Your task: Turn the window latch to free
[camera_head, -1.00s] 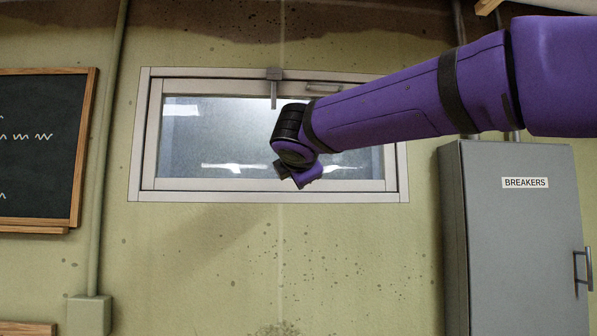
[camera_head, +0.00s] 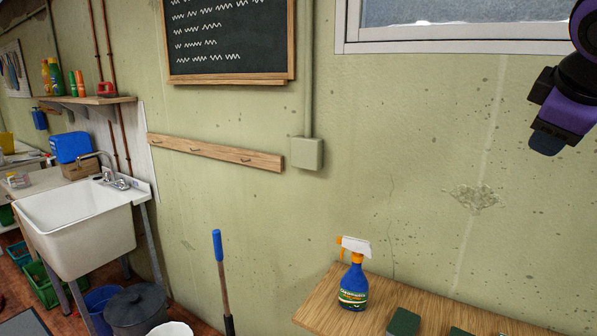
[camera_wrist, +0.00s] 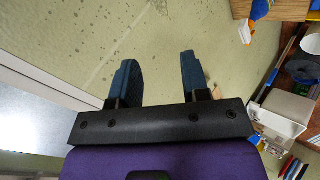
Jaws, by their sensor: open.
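The window (camera_head: 455,30) shows only its lower part at the top right of the head view. Its latch is in neither current view. My gripper (camera_head: 547,130) hangs in front of the wall at the right edge of the head view, below the level of the window's lower frame. In the wrist view my gripper (camera_wrist: 156,78) is open, its two blue fingers apart with nothing between them. The window's pale frame (camera_wrist: 50,85) and glass lie at the left of the wrist view.
A wooden bench (camera_head: 375,312) with a blue spray bottle (camera_head: 353,283) stands below. A hook rail (camera_head: 215,152), grey box (camera_head: 307,153) and chalkboard (camera_head: 230,38) are on the wall. A sink (camera_head: 78,225) stands left. The wall under the window is clear.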

